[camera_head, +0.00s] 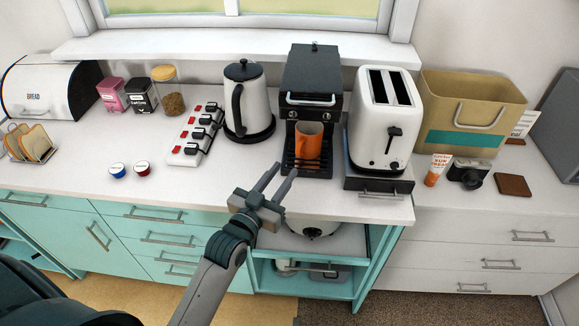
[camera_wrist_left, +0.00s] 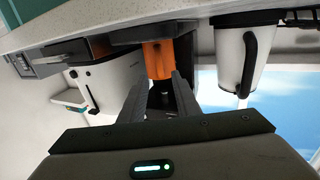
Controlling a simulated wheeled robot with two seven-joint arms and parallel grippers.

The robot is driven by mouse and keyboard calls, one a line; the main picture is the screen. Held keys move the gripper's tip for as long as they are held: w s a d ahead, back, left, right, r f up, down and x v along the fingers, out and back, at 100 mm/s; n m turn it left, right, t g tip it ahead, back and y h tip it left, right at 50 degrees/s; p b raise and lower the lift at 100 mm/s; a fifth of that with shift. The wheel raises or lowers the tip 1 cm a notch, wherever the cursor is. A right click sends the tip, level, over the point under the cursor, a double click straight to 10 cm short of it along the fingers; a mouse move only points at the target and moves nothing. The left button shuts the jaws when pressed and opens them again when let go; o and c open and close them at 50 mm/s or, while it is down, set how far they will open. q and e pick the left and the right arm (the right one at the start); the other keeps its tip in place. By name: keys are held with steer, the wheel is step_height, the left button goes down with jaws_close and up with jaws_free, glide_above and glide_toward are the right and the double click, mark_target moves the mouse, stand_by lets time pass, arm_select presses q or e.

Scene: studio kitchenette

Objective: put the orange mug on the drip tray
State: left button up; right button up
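The orange mug (camera_head: 312,147) stands upright on the drip tray (camera_head: 309,171) of the black coffee machine (camera_head: 312,82), below its spout. My left gripper (camera_head: 285,169) is in front of the machine at the counter's front edge. It is open, with a gap between its fingers and nothing in it. In the left wrist view, which is upside down, the mug (camera_wrist_left: 157,60) lies just beyond the two spread fingers (camera_wrist_left: 158,84), apart from them. My right gripper is not in view.
A kettle (camera_head: 245,105) stands left of the coffee machine, with a power strip (camera_head: 197,134) beside it. A white toaster (camera_head: 381,120) is close on the right. Two small pods (camera_head: 118,170) lie on the left of the counter (camera_head: 85,180), with bare surface around them.

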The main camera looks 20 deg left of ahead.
arm_select(q)
steer(key=s+b, duration=0.1)
steer(key=s, duration=0.3)
steer(key=shift+s+a, duration=0.15)
steer(key=shift+a, duration=0.05)
steer(key=shift+s, duration=0.15)
